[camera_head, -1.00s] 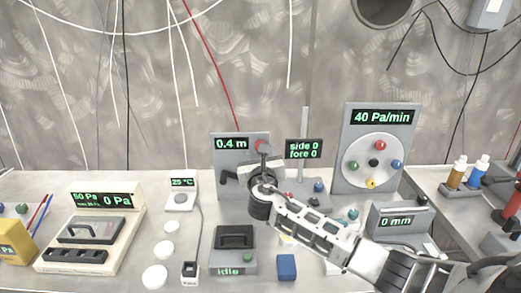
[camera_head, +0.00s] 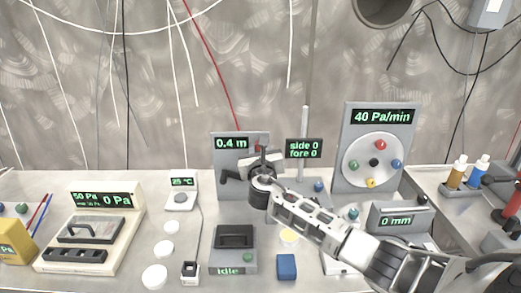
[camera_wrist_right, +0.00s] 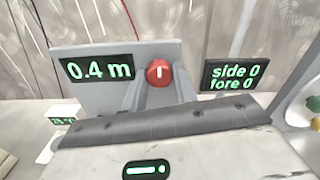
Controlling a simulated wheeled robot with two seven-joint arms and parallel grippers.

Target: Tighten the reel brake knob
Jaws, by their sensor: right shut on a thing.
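The red reel brake knob (camera_wrist_right: 160,73) is round, with a short white upright mark on its face. It is in front of a grey panel with a "0.4 m" display (camera_wrist_right: 98,69). In the head view only a bit of the knob's red shows behind my right gripper (camera_head: 261,160), at the grey reel panel (camera_head: 229,158). My right gripper is shut on the knob. Grey pieces flank the knob in the wrist view, and a dark bar of my gripper crosses below it. The exact finger contact is hard to see. My left gripper is not in view.
Right of the knob stands a "side 0 fore 0" display (camera_head: 303,149), with a taller "40 Pa/min" panel (camera_head: 380,116) beyond. In front are an "Idle" box (camera_head: 233,260) and a blue block (camera_head: 287,267). White discs lie on the bench at left.

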